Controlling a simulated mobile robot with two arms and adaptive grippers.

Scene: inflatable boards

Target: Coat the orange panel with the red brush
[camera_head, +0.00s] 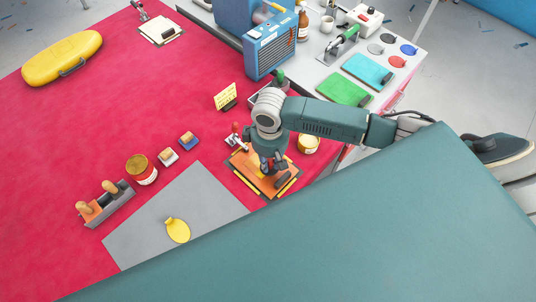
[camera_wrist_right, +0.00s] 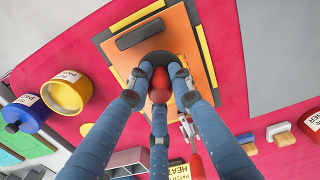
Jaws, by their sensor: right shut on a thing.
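The orange panel (camera_head: 241,161) lies on the red surface with yellow strips along its edges. It also shows in the right wrist view (camera_wrist_right: 181,27), with a dark bar lying across it. My right gripper (camera_head: 270,172) is over the panel, pointing down. In the right wrist view its blue fingers (camera_wrist_right: 160,82) are closed around a red rounded part, the handle of the red brush (camera_wrist_right: 160,88). A dark round shape shows just beyond the fingertips against the panel; I cannot tell if the brush touches it. My left gripper is not in view.
Beside the panel are an open yellow tin (camera_head: 308,144), a red-handled tool (camera_wrist_right: 195,163) and a yellow sign (camera_head: 226,97). A red tin (camera_head: 141,169), small blocks and a grey mat (camera_head: 150,225) lie left. A blue heater (camera_head: 272,50) stands behind.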

